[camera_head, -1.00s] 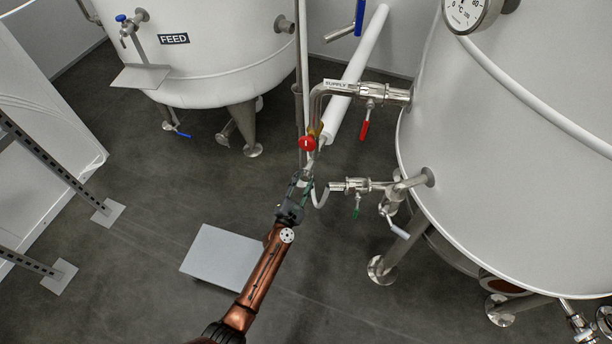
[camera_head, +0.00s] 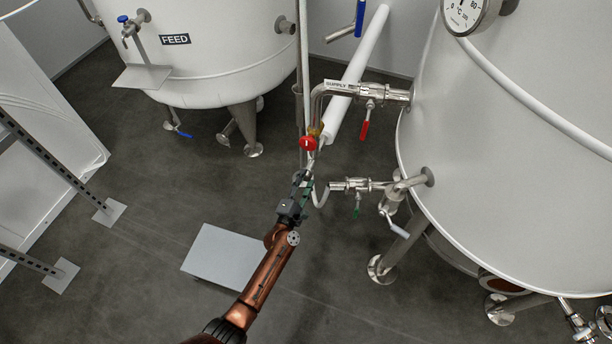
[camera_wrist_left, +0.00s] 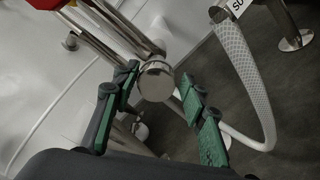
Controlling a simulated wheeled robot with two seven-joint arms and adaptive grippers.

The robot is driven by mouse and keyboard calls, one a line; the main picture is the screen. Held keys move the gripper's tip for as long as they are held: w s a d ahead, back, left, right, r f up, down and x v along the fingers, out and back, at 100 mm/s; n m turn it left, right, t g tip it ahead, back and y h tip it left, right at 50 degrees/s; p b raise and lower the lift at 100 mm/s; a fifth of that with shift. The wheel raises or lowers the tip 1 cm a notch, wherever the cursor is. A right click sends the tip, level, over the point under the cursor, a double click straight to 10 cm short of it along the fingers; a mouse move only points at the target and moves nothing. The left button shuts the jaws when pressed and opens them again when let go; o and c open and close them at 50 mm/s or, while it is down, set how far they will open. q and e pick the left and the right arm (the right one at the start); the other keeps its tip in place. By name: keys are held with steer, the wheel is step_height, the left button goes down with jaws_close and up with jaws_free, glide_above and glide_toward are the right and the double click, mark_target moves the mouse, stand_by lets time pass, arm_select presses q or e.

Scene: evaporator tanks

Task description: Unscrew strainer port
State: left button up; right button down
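The strainer port's round metal cap (camera_wrist_left: 156,82) shows in the left wrist view, at the end of a shiny pipe fitting. My left gripper (camera_head: 304,178) is below the red-knobbed valve in the head view. In the left wrist view, its green-padded fingers (camera_wrist_left: 158,90) are spread, one on each side of the cap. The left fingertip is close to the cap's edge, and I cannot tell whether it touches. A gap shows at the right finger. In the head view the gripper mostly hides the cap. My right gripper is not in view.
The red valve knob (camera_head: 308,143) is just above the gripper. A braided hose (camera_wrist_left: 246,80) curves down right of the fingers. The supply pipe (camera_head: 318,98) and a green-handled valve (camera_head: 357,198) lead to the large right tank (camera_head: 520,170). The FEED tank (camera_head: 215,70) stands at back left.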

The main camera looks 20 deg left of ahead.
arm_select(q)
steer(key=m, duration=0.4)
steer(key=shift+p, duration=0.3)
steer(key=m, duration=0.3)
steer(key=shift+a+f, duration=0.1)
steer(key=shift+f, duration=0.05)
steer(key=m+p, duration=0.1)
steer(key=m, duration=0.5)
steer(key=shift+a+f, duration=0.1)
steer(key=shift+f, duration=0.05)
steer(key=m, duration=0.6)
steer(key=shift+a+f, duration=0.1)
steer(key=shift+a, duration=0.05)
steer(key=m, duration=0.7)
steer(key=shift+a+m, duration=0.25)
steer(key=shift+m, duration=0.05)
steer(key=shift+c, duration=0.3)
